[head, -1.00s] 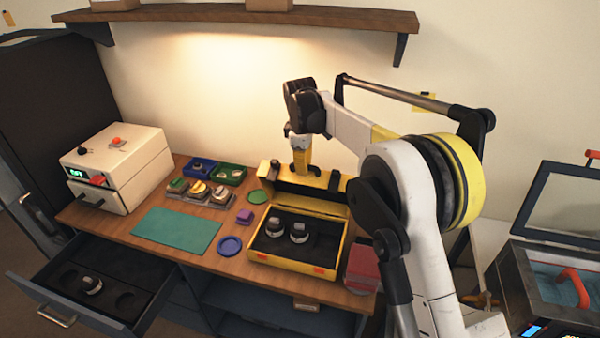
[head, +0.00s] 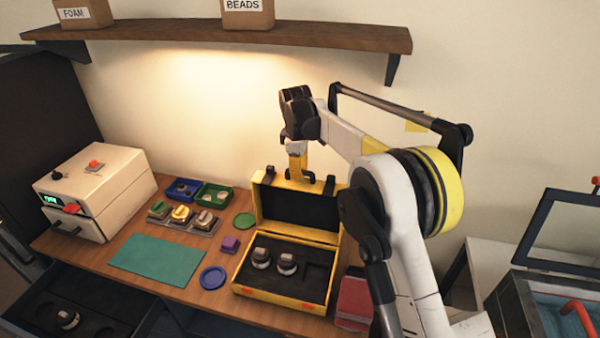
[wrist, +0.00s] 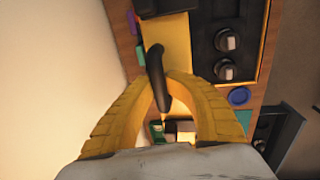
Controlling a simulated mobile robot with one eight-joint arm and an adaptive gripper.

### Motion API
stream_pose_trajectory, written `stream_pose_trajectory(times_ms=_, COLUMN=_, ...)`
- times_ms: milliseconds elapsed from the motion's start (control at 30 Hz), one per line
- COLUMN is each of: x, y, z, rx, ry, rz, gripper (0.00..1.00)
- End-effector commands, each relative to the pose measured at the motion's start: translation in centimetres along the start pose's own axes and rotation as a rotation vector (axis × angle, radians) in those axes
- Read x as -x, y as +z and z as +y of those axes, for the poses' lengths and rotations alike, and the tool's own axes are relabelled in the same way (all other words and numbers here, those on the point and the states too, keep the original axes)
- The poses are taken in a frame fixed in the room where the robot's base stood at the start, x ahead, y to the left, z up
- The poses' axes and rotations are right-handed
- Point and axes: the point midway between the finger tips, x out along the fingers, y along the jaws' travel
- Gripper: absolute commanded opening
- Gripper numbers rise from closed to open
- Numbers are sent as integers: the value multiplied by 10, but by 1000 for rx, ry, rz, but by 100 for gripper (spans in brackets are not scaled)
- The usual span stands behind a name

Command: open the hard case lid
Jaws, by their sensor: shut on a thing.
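The yellow hard case (head: 265,292) sits open on the wooden bench. Its lid (head: 262,212) stands raised at the back, with its dark lining facing forward. My gripper (head: 303,179) is at the lid's top edge. In the wrist view my gripper (wrist: 168,88) has its yellow fingers closed around a black curved handle (wrist: 155,65) on the lid. The case base shows dark foam with two round lens parts (head: 286,264), also in the wrist view (wrist: 227,40). The far side of the lid is hidden.
A white box (head: 95,190) stands at the left. Blue and green bins, small parts, a green mat (head: 157,258) and a blue disc (head: 213,277) lie left of the case. A shelf (head: 220,37) hangs above.

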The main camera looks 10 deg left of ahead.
Motion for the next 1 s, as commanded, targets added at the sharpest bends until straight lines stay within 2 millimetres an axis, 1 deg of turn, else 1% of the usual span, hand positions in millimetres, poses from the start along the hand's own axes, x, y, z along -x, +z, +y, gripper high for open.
stream_pose_trajectory(times_ms=200, x=1, y=0, z=0, rx=0, ry=2, rz=1, gripper=0)
stream_pose_trajectory(times_ms=233, x=1, y=0, z=0, rx=0, ry=2, rz=1, gripper=24)
stream_pose_trajectory(times_ms=267, x=1, y=0, z=0, rx=0, ry=2, rz=0, gripper=33)
stream_pose_trajectory(times_ms=300, x=1, y=0, z=0, rx=0, ry=1, rz=0, gripper=38)
stream_pose_trajectory(times_ms=567, x=1, y=0, z=0, rx=0, ry=1, rz=0, gripper=38)
stream_pose_trajectory(times_ms=667, x=5, y=0, z=0, rx=0, ry=1, rz=0, gripper=38)
stream_pose_trajectory(times_ms=767, x=19, y=0, z=0, rx=0, ry=1, rz=0, gripper=38)
stream_pose_trajectory(times_ms=1000, x=72, y=0, z=0, rx=0, ry=1, rz=0, gripper=38)
